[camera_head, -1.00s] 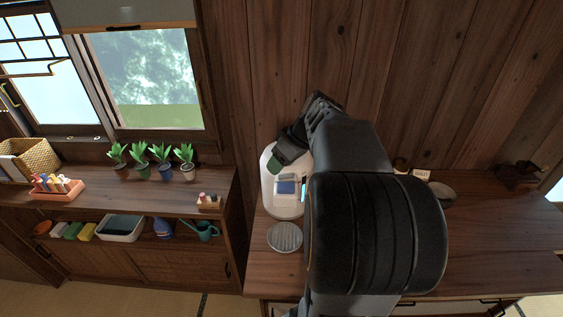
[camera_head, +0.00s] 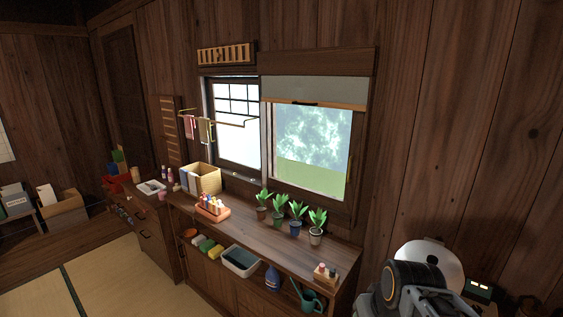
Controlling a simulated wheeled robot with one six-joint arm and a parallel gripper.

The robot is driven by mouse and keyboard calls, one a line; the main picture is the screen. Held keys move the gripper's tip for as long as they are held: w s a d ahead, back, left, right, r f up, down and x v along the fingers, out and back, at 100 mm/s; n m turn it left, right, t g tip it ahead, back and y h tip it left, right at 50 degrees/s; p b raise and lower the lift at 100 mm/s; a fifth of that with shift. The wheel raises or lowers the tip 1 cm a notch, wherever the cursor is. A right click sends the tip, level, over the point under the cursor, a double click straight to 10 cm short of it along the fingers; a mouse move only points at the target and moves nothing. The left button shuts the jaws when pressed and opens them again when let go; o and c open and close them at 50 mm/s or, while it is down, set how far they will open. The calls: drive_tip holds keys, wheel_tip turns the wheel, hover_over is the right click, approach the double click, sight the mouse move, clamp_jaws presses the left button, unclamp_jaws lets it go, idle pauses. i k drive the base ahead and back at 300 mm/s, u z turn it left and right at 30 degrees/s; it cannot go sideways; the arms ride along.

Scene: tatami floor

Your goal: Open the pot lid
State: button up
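I cannot make out a lidded pot or a pot lid in this view. Part of my arm shows at the bottom right corner, dark and rounded, and my gripper is not in view. A white round thing (camera_head: 432,257) shows behind my arm, its lower part hidden by it. I cannot tell what it is.
Tatami floor is clear at left.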

sight(428, 250)
drive_tip(key=z, duration=1.5)
drive_tip(key=k, duration=1)
drive_tip(key=u, duration=0.7)
drive_tip(key=i, duration=1)
drive_tip(key=z, duration=0.05)
